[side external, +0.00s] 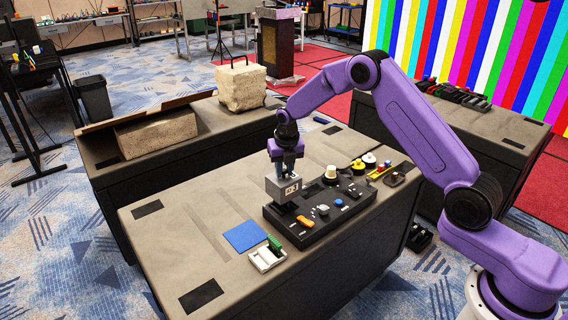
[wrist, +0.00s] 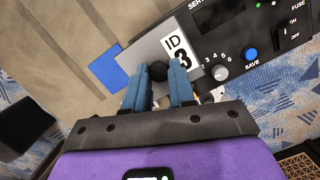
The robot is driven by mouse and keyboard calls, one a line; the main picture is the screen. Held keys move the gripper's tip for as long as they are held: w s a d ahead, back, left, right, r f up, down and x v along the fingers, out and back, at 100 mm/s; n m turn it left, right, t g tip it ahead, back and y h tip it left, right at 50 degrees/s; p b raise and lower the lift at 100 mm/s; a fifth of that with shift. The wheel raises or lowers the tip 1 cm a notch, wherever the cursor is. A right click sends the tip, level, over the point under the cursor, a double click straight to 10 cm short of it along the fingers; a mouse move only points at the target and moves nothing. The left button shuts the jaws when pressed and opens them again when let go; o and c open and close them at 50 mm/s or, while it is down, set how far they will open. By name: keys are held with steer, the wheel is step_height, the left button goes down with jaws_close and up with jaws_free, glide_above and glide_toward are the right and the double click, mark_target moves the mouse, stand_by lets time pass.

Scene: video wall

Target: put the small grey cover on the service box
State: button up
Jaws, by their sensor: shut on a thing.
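My gripper (side external: 286,168) is shut on the small grey cover (side external: 284,190), a box-like piece with a white "ID 3" label. The wrist view shows the blue fingers of my gripper (wrist: 162,78) on a dark round knob on top of the grey cover (wrist: 143,50). The service box (side external: 330,222) is a long black panel with switches and knobs on the bench; it also shows in the wrist view (wrist: 232,47). The cover is over the left end of the service box. I cannot tell whether its lower edge touches the box. The panel under it is hidden.
A blue square mat (side external: 248,236) and a white tray (side external: 267,260) with a green item lie left of the box. A cream-topped cylinder (side external: 331,173) and yellow and red pieces (side external: 381,172) are behind and right. The bench's left half is mostly clear.

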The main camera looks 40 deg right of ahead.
mark_target(284, 178)
steer(key=shift+f, duration=1.65)
steer(key=shift+f, duration=1.15)
stand_by(1.9)
steer(key=o, duration=1.1)
steer(key=shift+r, duration=4.05)
